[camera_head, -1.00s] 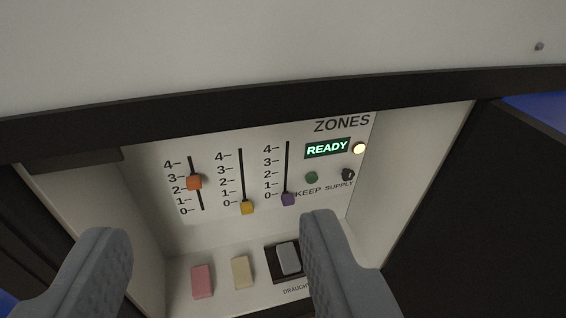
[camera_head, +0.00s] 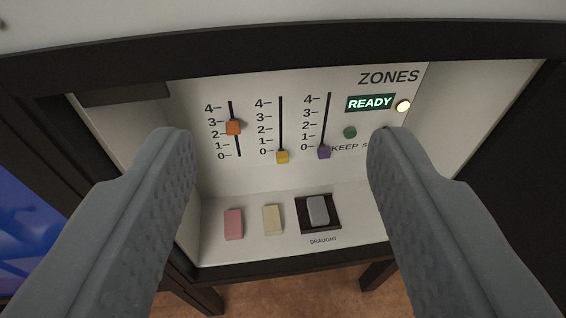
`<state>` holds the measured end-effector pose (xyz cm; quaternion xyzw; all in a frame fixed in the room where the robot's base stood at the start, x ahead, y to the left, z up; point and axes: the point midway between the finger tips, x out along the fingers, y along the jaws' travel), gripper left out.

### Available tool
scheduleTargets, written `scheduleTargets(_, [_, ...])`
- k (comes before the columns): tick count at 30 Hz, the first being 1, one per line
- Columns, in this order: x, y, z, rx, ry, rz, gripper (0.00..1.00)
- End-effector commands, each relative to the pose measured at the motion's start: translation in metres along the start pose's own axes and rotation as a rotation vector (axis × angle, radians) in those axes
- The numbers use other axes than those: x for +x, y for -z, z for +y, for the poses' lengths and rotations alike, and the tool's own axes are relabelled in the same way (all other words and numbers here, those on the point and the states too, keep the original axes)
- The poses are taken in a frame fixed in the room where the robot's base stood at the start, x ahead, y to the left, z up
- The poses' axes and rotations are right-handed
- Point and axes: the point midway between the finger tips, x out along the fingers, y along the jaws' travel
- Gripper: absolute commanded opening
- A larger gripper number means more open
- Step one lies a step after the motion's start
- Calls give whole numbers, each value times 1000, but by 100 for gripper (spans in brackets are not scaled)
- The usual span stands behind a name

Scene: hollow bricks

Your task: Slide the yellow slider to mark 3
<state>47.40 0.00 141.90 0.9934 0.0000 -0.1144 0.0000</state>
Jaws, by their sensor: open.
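The yellow slider (camera_head: 282,157) sits at the bottom of the middle track (camera_head: 280,122), at mark 0 of its scale. Mark 3 (camera_head: 260,116) is on the scale left of that track, above the slider. My gripper (camera_head: 278,140) is open, its two grey fingers wide apart at the left and right of the view. The slider shows between the fingers, apart from both, on the panel beyond them. Nothing is held.
An orange slider (camera_head: 233,128) stands left, between marks 2 and 3, and a purple slider (camera_head: 324,152) right, near 0. Below are a pink block (camera_head: 233,223), a cream block (camera_head: 272,219) and a grey rocker (camera_head: 317,210). Side walls and a dark top edge frame the recess.

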Motion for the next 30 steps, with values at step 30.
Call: scheduleTargets(30, [322, -286, 36, -72, 37, 156, 51])
